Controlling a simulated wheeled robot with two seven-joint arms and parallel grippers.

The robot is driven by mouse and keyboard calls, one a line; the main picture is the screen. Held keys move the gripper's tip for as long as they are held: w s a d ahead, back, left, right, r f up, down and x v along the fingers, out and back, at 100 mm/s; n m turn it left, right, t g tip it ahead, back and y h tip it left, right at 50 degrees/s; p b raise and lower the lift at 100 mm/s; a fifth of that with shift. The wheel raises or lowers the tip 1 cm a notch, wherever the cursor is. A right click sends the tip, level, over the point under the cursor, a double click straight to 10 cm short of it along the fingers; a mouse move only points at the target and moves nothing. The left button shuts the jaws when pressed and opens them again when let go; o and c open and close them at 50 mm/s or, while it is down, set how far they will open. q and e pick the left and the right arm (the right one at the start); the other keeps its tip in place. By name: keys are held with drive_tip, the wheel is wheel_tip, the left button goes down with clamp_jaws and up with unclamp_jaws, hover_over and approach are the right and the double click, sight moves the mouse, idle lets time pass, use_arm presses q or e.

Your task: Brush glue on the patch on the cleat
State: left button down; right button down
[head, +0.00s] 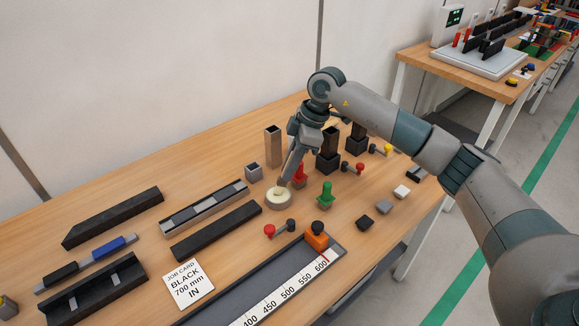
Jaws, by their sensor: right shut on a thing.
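My right gripper (290,172) reaches in from the right and points down over a round cream pot (278,202). It is shut on a slim thing, likely the brush, whose lower end is at the pot's pale top; the gripper mostly hides it. I cannot tell whether it dips into the glue. A grey rail with lighter and darker sections (204,208) lies left of the pot. A black bar with grey patches (95,290) lies at the front left. I cannot tell which is the cleat. My left gripper is not in view.
A job card (188,284) reads "BLACK 700 mm IN". A measuring channel (275,297) with an orange stop (316,236) lies at the front. Red and green knobbed pieces (326,194) and dark square holders (328,161) stand close right of the gripper. Black bars (216,231) lie left.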

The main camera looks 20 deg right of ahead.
drive_tip(key=shift+r+p, duration=2.65)
drive_tip(key=shift+r, duration=0.85)
drive_tip(key=shift+f, duration=0.1)
